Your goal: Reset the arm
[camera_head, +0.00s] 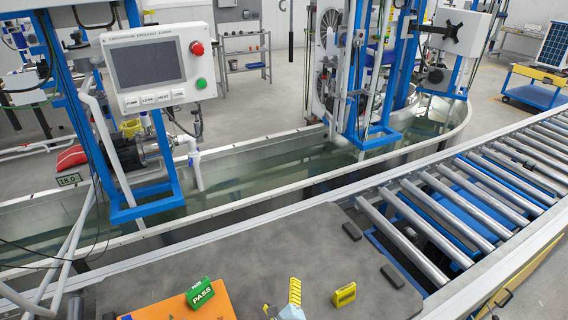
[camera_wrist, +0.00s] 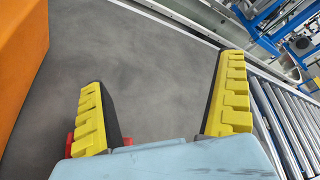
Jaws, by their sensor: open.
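My gripper (camera_wrist: 162,100) is open, its two yellow, toothed fingers spread wide in the wrist view. Only bare dark grey surface shows between the fingers, and nothing is held. In the head view, part of the gripper, yellow above pale blue-grey, shows at the bottom centre, above the grey tabletop (camera_head: 240,250). A small yellow block (camera_head: 344,295) shows just right of it; I cannot tell whether this is the other finger or a separate thing. Most of my arm is out of view.
An orange box (camera_head: 180,306) is left of my gripper, with a green PASS block (camera_head: 199,294) on or beside it. The orange box also shows in the wrist view (camera_wrist: 20,45). A roller conveyor (camera_head: 450,210) lies right; a water trough (camera_head: 260,175) and control panel (camera_head: 150,66) stand behind.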

